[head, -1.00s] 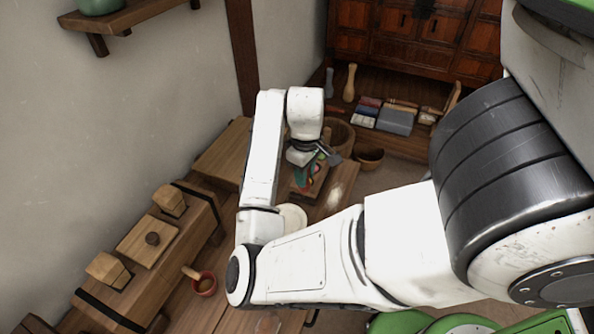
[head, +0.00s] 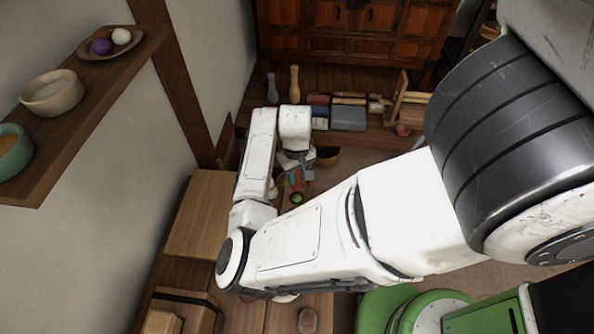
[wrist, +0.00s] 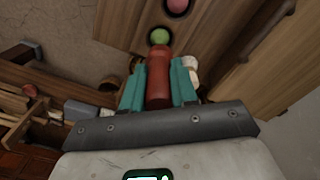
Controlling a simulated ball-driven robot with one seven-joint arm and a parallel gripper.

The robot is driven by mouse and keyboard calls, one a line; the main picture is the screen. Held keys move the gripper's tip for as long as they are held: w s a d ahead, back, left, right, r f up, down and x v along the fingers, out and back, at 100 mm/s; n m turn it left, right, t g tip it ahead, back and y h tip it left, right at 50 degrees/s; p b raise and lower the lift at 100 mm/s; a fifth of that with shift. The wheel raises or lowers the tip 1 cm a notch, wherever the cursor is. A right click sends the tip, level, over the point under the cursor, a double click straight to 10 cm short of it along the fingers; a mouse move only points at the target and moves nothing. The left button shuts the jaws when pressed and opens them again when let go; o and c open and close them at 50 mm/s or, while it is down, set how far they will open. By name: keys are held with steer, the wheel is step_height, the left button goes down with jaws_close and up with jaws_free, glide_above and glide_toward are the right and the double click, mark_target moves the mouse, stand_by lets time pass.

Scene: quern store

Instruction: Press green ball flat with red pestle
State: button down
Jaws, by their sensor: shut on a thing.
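My gripper (wrist: 158,85) is shut on the red pestle (wrist: 158,80), its teal fingers on either side of it. In the head view the gripper (head: 296,172) is small and partly hidden by my wrist, with a bit of the red pestle (head: 294,183) showing. The green ball (wrist: 159,36) lies on the wooden surface right at the pestle's far end in the wrist view; it looks round. It also shows in the head view (head: 296,197). I cannot tell whether pestle and ball touch.
A pink ball (wrist: 177,5) sits on the wood beyond the green one. A wall shelf (head: 80,110) at left holds a teal bowl (head: 14,152), a cream bowl (head: 52,93) and a dish with a purple ball (head: 101,46) and white ball (head: 121,36). A cabinet (head: 350,30) stands behind.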

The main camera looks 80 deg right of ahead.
mark_target(296, 186)
steer(key=shift+f, duration=0.95)
step_height(296, 186, down, 3)
steer(key=b, duration=0.2)
steer(key=shift+r+b, duration=0.1)
steer(key=shift+b, duration=0.25)
steer(key=shift+r+p, duration=0.1)
steer(key=shift+p, duration=0.2)
steer(key=shift+f, duration=0.25)
steer(key=shift+f, duration=0.2)
steer(key=shift+r, duration=0.1)
stand_by(0.4)
steer(key=shift+f, duration=0.35)
